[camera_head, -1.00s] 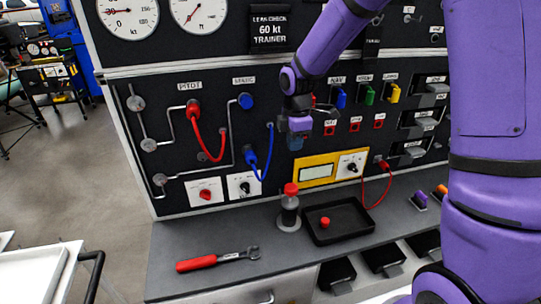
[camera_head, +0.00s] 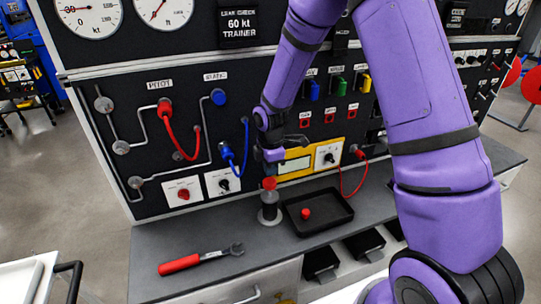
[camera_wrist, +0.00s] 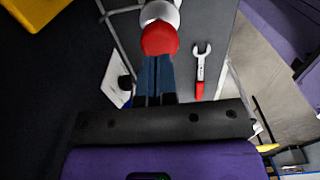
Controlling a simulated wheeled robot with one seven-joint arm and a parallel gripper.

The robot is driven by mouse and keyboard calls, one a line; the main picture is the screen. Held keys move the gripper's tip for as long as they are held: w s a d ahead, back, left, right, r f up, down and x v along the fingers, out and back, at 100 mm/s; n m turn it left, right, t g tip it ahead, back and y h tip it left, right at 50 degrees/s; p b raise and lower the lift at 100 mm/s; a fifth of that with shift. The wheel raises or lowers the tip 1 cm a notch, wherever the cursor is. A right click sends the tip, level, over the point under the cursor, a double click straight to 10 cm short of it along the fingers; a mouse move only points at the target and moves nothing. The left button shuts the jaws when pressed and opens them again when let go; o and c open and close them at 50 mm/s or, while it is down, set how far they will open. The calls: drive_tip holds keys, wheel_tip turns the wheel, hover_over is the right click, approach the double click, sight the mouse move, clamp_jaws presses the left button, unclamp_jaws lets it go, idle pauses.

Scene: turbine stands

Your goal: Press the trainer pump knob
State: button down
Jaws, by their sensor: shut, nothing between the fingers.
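The trainer pump stands on the grey bench below the panel, a dark upright cylinder on a round pale base with a red knob (camera_head: 269,184) on top. In the wrist view the red knob (camera_wrist: 160,38) lies right beyond my fingertips. My gripper (camera_head: 272,164) points down just above the knob in the head view. Its blue-grey fingers (camera_wrist: 158,62) are shut together and empty, and their tips overlap the knob's edge in the wrist view. I cannot tell whether they touch it.
A black tray (camera_head: 328,221) with a red cap (camera_head: 306,214) sits right of the pump. A red-handled wrench (camera_head: 200,258) lies at the front left. A yellow-framed display (camera_head: 296,167) and blue and red hoses are close behind.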

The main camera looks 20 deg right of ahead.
sight(271, 181)
drive_tip(key=shift+f, duration=1.4)
drive_tip(key=shift+f, duration=1.6)
drive_tip(key=shift+s+f, duration=0.1)
drive_tip(key=shift+f, duration=0.1)
drive_tip(key=shift+r, duration=0.2)
wheel_tip(271, 181, up, 14)
